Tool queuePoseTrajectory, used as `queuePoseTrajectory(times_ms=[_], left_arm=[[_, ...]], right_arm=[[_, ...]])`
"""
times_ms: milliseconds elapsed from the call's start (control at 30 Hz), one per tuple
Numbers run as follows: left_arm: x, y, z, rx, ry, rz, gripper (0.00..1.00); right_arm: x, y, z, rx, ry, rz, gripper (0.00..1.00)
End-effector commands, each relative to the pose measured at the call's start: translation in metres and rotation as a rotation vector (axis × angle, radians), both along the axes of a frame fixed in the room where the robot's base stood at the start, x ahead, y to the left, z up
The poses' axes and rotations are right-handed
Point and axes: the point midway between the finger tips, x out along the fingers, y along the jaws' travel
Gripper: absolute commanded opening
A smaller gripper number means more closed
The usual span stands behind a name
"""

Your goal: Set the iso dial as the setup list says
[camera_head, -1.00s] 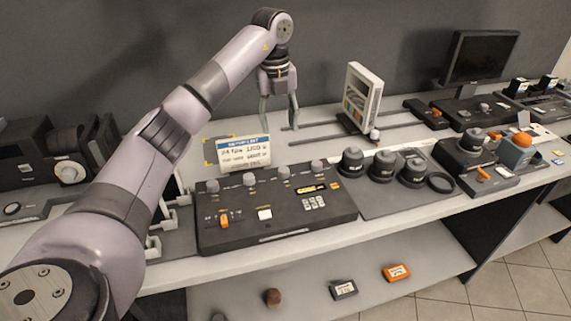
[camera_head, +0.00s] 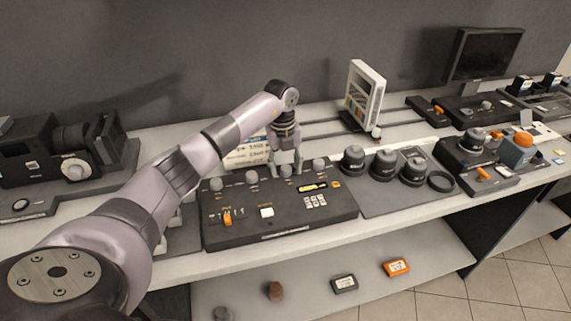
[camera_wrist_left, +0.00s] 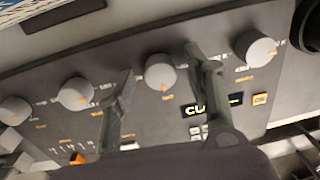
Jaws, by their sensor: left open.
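My left gripper (camera_head: 285,168) is open and points down over the black control panel (camera_head: 280,220). In the left wrist view its fingers (camera_wrist_left: 159,62) stand on either side of the third grey dial from the left (camera_wrist_left: 160,75), which has an orange mark. I cannot tell whether they touch it. The other dials in the row are the first (camera_wrist_left: 14,110), the second (camera_wrist_left: 76,94) and the fourth (camera_wrist_left: 255,49). Their labels are too small to read, so I cannot tell which is the iso dial. The setup list card (camera_head: 248,154) is partly hidden behind my left arm.
The panel also carries an orange lever (camera_head: 227,218), a white button (camera_head: 266,212) and a lit display (camera_head: 313,187). Several black lenses (camera_head: 383,166) stand to its right. A white upright box (camera_head: 365,95) stands behind. A projector-like device (camera_head: 60,150) is at left.

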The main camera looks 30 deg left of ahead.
Motion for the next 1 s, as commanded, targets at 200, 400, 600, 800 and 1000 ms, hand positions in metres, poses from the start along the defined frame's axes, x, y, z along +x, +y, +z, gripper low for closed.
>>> queuePoseTrajectory(times_ms=[200,400,600,800,1000], left_arm=[[0.0001,-0.0001,0.0001,0.000,0.000,0.000,0.43],[0.0000,0.0000,0.0003,0.000,0.000,0.000,0.30],[0.0000,0.0001,0.0005,0.000,0.000,0.000,0.17],[0.0001,0.0000,0.0006,-0.001,-0.001,0.000,0.03],[0.0002,0.0001,0.0007,-0.001,-0.001,-0.004,0.00]], right_arm=[[-0.0021,-0.0004,-0.0003,-0.001,0.003,0.000,0.40],[0.0010,-0.0003,-0.0002,-0.001,-0.001,0.000,0.40],[0.0034,-0.0002,-0.0001,0.000,-0.005,0.000,0.40],[0.0038,-0.0002,-0.0001,0.000,-0.006,0.000,0.40],[0.0041,-0.0002,-0.0003,0.000,-0.006,0.000,0.40]])
